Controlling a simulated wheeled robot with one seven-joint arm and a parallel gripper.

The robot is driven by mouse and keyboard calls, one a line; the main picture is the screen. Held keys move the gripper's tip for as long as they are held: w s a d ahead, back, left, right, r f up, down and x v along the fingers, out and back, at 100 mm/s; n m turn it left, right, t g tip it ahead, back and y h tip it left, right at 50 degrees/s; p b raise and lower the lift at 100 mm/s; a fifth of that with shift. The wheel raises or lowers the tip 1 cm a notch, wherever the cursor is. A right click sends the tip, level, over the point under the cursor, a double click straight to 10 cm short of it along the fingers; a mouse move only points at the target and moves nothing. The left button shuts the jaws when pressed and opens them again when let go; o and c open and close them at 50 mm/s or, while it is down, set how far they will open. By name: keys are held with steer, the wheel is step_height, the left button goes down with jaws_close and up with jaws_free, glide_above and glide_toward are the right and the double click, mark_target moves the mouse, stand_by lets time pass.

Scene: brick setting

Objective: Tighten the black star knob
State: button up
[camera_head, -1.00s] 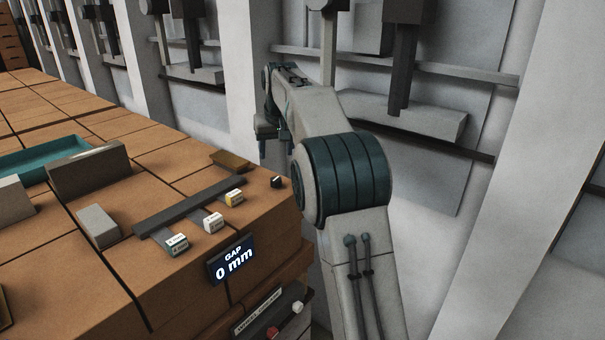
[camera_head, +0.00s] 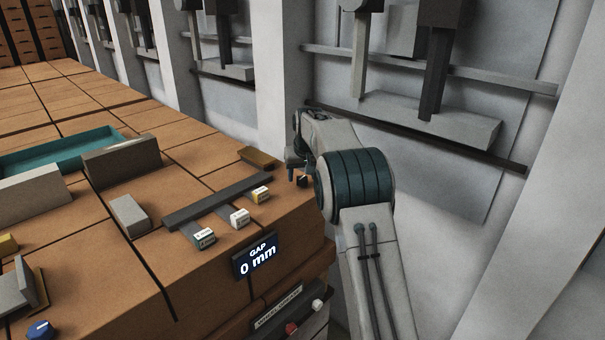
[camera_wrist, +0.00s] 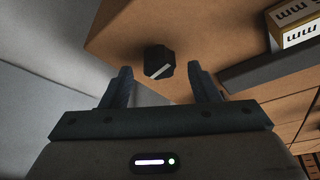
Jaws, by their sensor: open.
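The black star knob (camera_wrist: 159,63), with a pale stripe across its top, sits near the corner of the brown tiled bench. In the wrist view it lies between and just beyond the two open fingers of my gripper (camera_wrist: 160,76), apart from both. In the head view the small dark knob (camera_head: 303,181) shows at the bench's right corner, just under my gripper (camera_head: 296,165). My gripper is empty. The gripper partly blends with the knob there, so their exact spacing is unclear.
A dark bar (camera_head: 217,200) with labelled blocks, one of them yellow-topped (camera_head: 260,194), stands left of the knob. A display (camera_head: 256,257) on the bench front reads "GAP 0 mm". Grey blocks (camera_head: 130,215) and a teal tray (camera_head: 62,150) are farther left. A blue knob (camera_head: 40,330) shows lower left.

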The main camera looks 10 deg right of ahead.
steer(key=shift+w+f, duration=0.15)
steer(key=shift+f, duration=0.25)
steer(key=shift+c, duration=0.3)
steer(key=c, duration=0.9)
steer(key=shift+m+h, duration=0.3)
steer(key=shift+m, duration=0.5)
steer(key=o, duration=1)
steer(key=shift+c, duration=0.2)
